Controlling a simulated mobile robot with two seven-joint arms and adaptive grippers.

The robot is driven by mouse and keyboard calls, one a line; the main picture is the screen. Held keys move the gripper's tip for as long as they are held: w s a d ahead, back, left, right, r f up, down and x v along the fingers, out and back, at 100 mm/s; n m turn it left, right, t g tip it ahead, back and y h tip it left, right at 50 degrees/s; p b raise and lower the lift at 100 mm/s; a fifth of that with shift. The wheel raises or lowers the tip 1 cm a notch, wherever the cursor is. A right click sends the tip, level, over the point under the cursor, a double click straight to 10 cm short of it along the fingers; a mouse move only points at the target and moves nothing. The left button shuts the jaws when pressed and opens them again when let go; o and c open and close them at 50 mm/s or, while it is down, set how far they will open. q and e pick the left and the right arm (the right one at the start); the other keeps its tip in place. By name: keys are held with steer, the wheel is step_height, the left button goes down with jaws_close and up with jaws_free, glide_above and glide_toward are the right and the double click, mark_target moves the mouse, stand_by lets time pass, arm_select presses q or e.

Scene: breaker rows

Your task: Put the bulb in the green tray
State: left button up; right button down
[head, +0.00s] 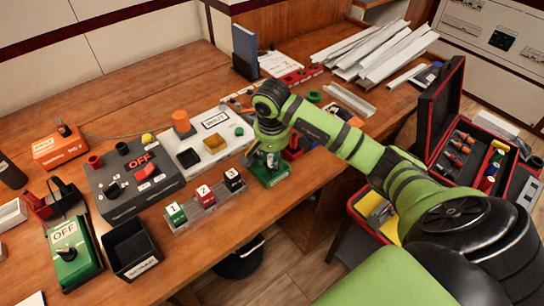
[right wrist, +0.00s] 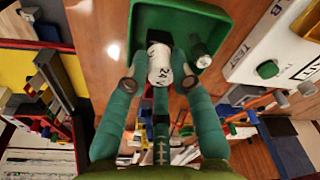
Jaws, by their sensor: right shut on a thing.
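The green tray (head: 272,180) sits near the front edge of the wooden bench, right of the numbered blocks. My right gripper (head: 263,158) points down over it. In the right wrist view the fingers (right wrist: 158,86) are shut on a white bulb (right wrist: 160,64) with dark lettering. The bulb's far end lies over the inside of the green tray (right wrist: 215,18); I cannot tell whether it touches the tray floor. A small green and pale cylindrical piece (right wrist: 200,52) is inside the tray beside the bulb. My left gripper is not in view.
A white WAIT panel (head: 188,152) stands just left of the tray. A clear rack with numbered blocks (head: 203,202) is at the front edge. A grey OFF box (head: 125,188) and black bin (head: 130,248) stand further left. An open red toolbox (head: 437,102) is at right.

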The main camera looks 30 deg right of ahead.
steer(key=shift+f, duration=0.75)
steer(key=shift+f, duration=0.25)
steer(key=c, duration=1.1)
jaws_free()
steer(key=shift+r, duration=0.1)
steer(key=shift+o, duration=0.2)
steer(key=shift+r, duration=0.1)
